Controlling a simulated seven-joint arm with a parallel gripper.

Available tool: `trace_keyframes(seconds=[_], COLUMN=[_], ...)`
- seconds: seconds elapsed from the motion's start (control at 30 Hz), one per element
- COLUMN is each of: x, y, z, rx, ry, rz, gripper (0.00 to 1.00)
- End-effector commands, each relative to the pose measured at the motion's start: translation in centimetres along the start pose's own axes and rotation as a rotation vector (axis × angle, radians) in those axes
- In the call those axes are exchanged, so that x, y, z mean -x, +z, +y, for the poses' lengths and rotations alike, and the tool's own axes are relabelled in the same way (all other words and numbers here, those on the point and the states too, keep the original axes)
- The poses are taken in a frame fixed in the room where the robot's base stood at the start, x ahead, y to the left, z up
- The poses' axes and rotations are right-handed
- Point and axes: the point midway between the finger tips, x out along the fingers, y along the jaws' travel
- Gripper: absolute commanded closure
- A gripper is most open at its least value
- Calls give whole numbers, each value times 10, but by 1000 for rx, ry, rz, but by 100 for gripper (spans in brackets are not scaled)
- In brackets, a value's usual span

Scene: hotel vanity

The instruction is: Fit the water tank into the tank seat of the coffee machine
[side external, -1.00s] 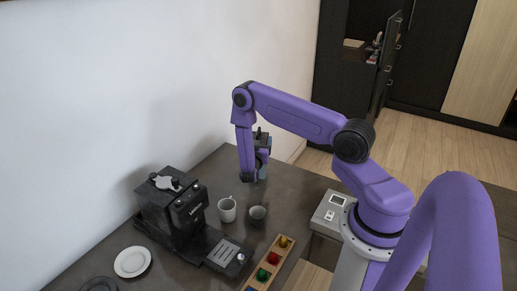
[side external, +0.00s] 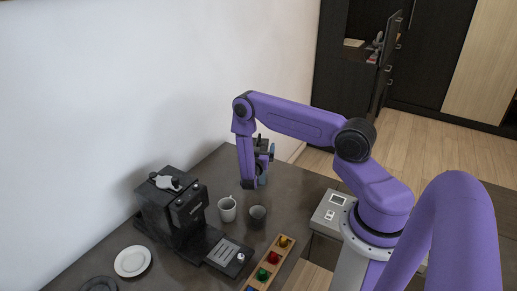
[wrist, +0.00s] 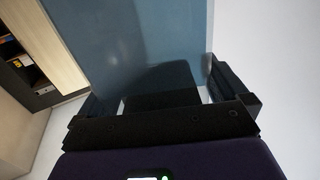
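The water tank is a bluish, see-through box; it fills the upper middle of the wrist view (wrist: 140,45). My gripper (wrist: 158,98) has one black finger at each side of the tank, close against its walls, and appears shut on it. In the side view my gripper (side external: 263,152) is at the far end of the counter, and the tank is small and partly hidden there by my wrist. The black coffee machine (side external: 172,207) stands against the wall at the left, apart from the tank. Its tank seat cannot be made out.
A white mug (side external: 227,209) and a grey cup (side external: 257,214) stand between the machine and my gripper. A wooden tray (side external: 262,273) with colored pieces lies in front. A white plate (side external: 132,261) is at the left. The counter (side external: 300,190) is clear right of the gripper.

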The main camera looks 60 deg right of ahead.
Motion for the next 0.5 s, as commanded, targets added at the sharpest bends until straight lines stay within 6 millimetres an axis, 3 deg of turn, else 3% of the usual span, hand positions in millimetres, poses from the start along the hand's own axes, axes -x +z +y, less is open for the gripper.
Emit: trace_keyframes(seconds=[0.17,0.5], x=[11,78], y=[-2,-2], z=[-1,-2], rx=[1,3], ry=[-3,-6], rz=[-2,-2], gripper=[0,0])
